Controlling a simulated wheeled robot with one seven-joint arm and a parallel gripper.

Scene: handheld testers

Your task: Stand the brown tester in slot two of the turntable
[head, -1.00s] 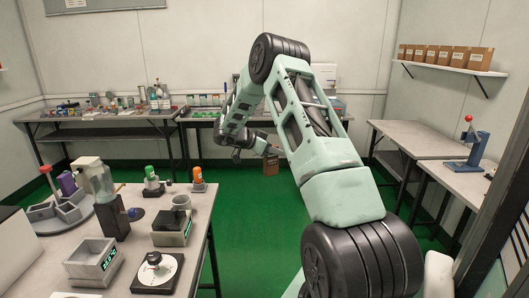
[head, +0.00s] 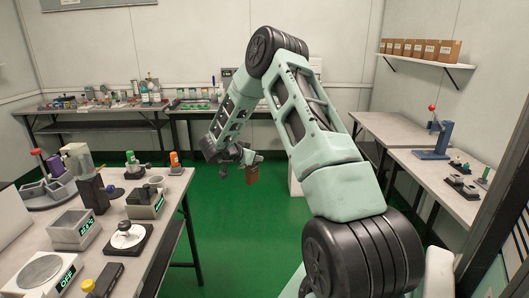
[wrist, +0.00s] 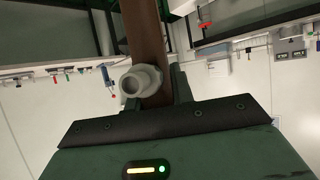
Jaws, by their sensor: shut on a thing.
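My gripper (head: 251,160) is shut on the brown tester (head: 252,174), which hangs below it over the green floor, clear of any table. In the wrist view the brown tester (wrist: 146,45) runs between the two fingers (wrist: 152,85), with a pale grey round nozzle-like part (wrist: 141,80) on its side. The grey, sectioned holder with a red-topped post, apparently the turntable (head: 42,198), stands at the far left of the left table. A purple tester (head: 56,165) stands in it. Slot numbers cannot be read, and a jar-like device partly hides its right side.
On the left table (head: 165,205) stand a clear-topped grinder-like device (head: 88,180), grey boxes with green displays, a round black-knobbed device (head: 126,235) and small green and orange items. The right table holds a blue press (head: 436,142). Green floor between is open.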

